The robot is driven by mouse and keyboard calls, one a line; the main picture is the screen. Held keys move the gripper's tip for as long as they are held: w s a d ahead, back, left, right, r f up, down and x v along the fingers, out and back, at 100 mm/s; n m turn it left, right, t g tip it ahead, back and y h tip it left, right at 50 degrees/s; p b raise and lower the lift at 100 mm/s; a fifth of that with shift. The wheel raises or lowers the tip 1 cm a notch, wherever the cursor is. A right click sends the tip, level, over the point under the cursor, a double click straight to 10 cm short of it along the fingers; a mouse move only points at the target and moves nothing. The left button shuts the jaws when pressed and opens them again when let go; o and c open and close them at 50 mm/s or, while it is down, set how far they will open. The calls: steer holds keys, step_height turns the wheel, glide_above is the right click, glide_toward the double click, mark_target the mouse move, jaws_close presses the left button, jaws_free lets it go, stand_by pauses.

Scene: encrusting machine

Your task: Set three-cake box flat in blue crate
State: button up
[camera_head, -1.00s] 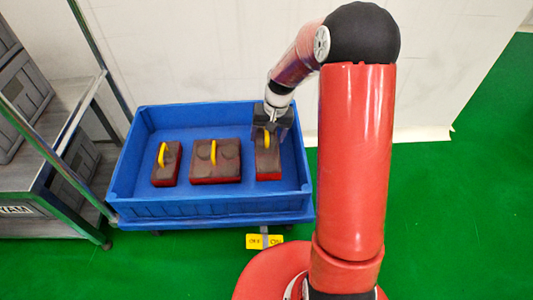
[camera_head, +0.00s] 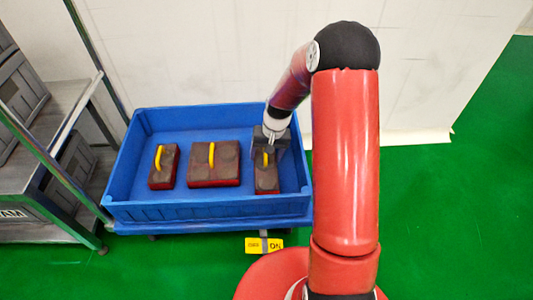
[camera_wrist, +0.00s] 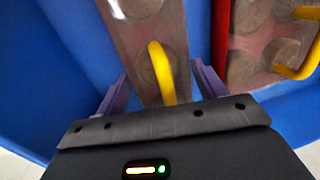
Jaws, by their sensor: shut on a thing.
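The three-cake box (camera_head: 266,178) is a narrow box with a dark top, red sides and a yellow handle, at the right inside the blue crate (camera_head: 205,212). My gripper (camera_head: 269,148) is shut on it from above, at its far end. In the wrist view the box (camera_wrist: 135,40) lies between my two fingers (camera_wrist: 162,88), with round cakes and the yellow handle showing. The box looks about level and low in the crate. I cannot tell whether its underside touches the crate floor.
A wide box (camera_head: 213,165) and a small narrow box (camera_head: 163,167) with yellow handles stand in the crate to the left. Crate floor shows between the boxes. A metal rack (camera_head: 62,110) stands left of the crate, a white wall behind it.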

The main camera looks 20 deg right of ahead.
mark_target(273, 156)
steer(key=o, duration=1)
steer(key=shift+c, duration=0.2)
step_height(273, 156, up, 12)
steer(key=d+p, duration=0.2)
steer(key=p, duration=0.1)
steer(key=s+a+r+n+t+h, duration=0.1)
steer(key=s+a+r+t+h, duration=0.15)
steer(key=s+r, duration=1.1)
steer(key=s+r+n+t, duration=0.1)
steer(key=s+r, duration=0.4)
steer(key=s, duration=0.7)
steer(key=shift+s+r+t, duration=0.2)
steer(key=shift+s+t, duration=0.2)
steer(key=shift+t, duration=0.45)
steer(key=shift+a+y, duration=0.1)
steer(key=shift+y, duration=0.15)
